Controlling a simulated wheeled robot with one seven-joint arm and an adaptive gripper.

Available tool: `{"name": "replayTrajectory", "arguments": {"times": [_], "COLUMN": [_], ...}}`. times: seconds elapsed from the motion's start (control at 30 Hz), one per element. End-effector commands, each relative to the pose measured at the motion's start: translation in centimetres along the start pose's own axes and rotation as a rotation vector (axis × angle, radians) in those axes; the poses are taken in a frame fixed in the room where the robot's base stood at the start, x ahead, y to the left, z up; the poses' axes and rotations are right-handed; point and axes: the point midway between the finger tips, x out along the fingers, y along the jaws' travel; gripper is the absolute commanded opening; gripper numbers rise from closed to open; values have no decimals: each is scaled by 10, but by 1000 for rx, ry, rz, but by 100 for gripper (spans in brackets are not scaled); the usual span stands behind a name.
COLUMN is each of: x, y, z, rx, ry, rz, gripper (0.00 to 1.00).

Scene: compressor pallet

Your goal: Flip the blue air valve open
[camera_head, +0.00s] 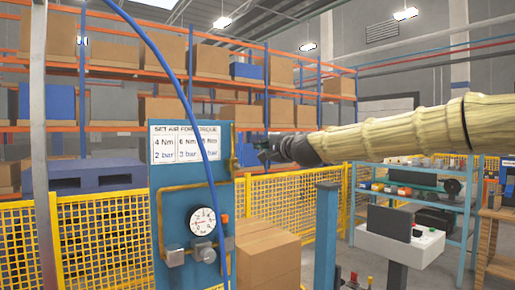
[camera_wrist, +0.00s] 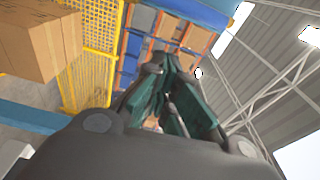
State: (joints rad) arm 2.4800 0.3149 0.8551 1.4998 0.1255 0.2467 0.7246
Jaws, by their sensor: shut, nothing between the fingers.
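The blue panel (camera_head: 172,225) stands left of centre in the head view, with a round white gauge (camera_head: 202,221) and metal fittings (camera_head: 203,252) low on it. A brass pipe (camera_head: 185,187) runs across it, and a brass fitting (camera_head: 234,163) sits at its right edge. I cannot make out a separate blue valve handle, so its position is unclear. My gripper (camera_head: 264,155) appears just right of the panel's upper right edge, apart from it in the picture. In the wrist view its dark green fingers (camera_wrist: 168,88) are shut and empty.
A blue hose (camera_head: 184,100) hangs in front of the panel. Cardboard boxes (camera_head: 267,252) stand right of it, near a blue post (camera_head: 327,235). Yellow mesh fencing (camera_head: 95,235) and tall shelving (camera_head: 210,85) lie behind. A tool rack (camera_head: 430,187) stands at right.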

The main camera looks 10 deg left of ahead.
Motion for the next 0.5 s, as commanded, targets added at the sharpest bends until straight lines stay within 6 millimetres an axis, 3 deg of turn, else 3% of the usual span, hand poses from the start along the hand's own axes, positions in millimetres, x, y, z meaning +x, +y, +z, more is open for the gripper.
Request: {"name": "replayTrajectory", "arguments": {"times": [0.3, 0.5], "x": [-50, -71], "y": [-1, -1], "z": [0, 0], "rx": [0, 1], "ry": [1, 1], "rz": [-3, -1], "gripper": [0, 0]}}
